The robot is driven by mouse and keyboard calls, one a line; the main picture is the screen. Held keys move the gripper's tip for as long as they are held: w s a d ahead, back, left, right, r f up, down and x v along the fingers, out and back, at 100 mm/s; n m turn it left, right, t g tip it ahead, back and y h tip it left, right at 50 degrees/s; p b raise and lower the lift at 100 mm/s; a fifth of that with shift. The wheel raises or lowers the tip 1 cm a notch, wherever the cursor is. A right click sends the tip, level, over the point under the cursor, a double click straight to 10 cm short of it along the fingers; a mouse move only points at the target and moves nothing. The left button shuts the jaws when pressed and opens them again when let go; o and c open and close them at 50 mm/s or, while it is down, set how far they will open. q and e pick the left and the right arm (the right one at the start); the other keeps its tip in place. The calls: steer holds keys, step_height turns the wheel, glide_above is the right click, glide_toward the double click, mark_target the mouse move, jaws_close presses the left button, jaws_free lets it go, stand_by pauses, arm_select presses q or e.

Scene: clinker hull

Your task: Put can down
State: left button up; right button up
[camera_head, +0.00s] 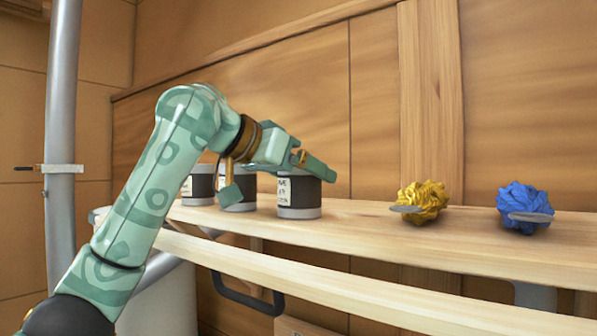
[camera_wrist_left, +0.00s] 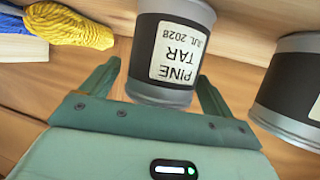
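A dark can with pale bands and a white label (camera_head: 299,193) stands upright on the wooden shelf, rightmost in a row of cans. In the left wrist view, this can (camera_wrist_left: 170,55) has a label reading "PINE TAR JUL 2028", upside down in the picture. My left gripper (camera_wrist_left: 160,72) is open, with one finger on each side of the can and a narrow gap beside it. In the head view, my left gripper (camera_head: 305,168) is over the can and hides its top. My right gripper is not in view.
A similar middle can (camera_head: 238,190) stands close to the left, with another can (camera_head: 198,186) beyond it. A yellow yarn bundle (camera_head: 424,198) and a blue one (camera_head: 525,207) are to the right. The shelf (camera_head: 365,222) is bare between the can and the yellow yarn.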

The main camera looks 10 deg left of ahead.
arm_select(q)
steer(key=shift+s+a+r, duration=0.15)
steer(key=shift+s+a, duration=0.1)
steer(key=b+v, duration=0.4)
steer(key=v, duration=0.7)
steer(key=shift+s, duration=0.15)
steer(key=shift+a, duration=0.2)
